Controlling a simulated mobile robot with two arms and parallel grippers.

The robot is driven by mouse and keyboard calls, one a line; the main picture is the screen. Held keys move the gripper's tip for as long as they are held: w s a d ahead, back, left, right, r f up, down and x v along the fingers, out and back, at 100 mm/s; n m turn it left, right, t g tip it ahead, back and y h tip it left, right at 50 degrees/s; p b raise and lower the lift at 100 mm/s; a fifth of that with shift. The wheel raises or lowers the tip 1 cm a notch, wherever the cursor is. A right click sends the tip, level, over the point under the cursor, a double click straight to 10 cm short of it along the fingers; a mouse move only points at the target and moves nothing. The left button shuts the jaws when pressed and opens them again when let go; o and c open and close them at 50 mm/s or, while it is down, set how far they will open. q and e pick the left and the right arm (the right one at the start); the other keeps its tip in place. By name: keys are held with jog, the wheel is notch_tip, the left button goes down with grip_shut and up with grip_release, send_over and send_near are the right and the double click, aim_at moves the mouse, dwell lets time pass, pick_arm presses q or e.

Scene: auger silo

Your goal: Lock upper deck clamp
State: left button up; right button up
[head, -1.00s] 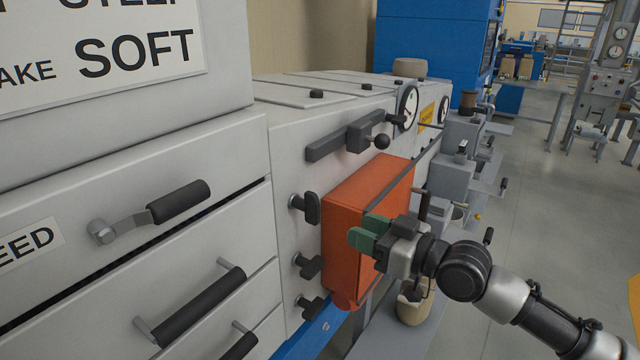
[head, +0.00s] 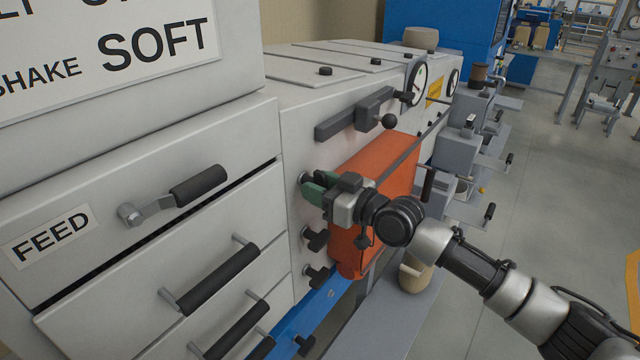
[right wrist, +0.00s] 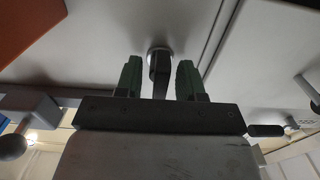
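The upper deck clamp, a black knob on a pale metal stud, is on the grey panel beside the orange box. In the head view its stud (head: 304,178) shows, while my right gripper (head: 313,190) hides most of the handle. In the right wrist view the black clamp handle (right wrist: 160,70) stands between the two green fingers of my right gripper (right wrist: 159,78). The fingers are open, with a gap on each side of the handle. Two similar black clamps, a middle one (head: 314,240) and a lower one (head: 318,276), sit below. My left gripper is not in view.
The orange box (head: 375,165) stands out from the panel right beside my right gripper. A black ball-ended lever (head: 388,121) is above it. Drawers with black bar handles (head: 218,278) and a FEED label (head: 52,236) are on the left. Open floor (head: 545,200) lies to the right.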

jog(key=shift+c, duration=0.4)
grip_shut()
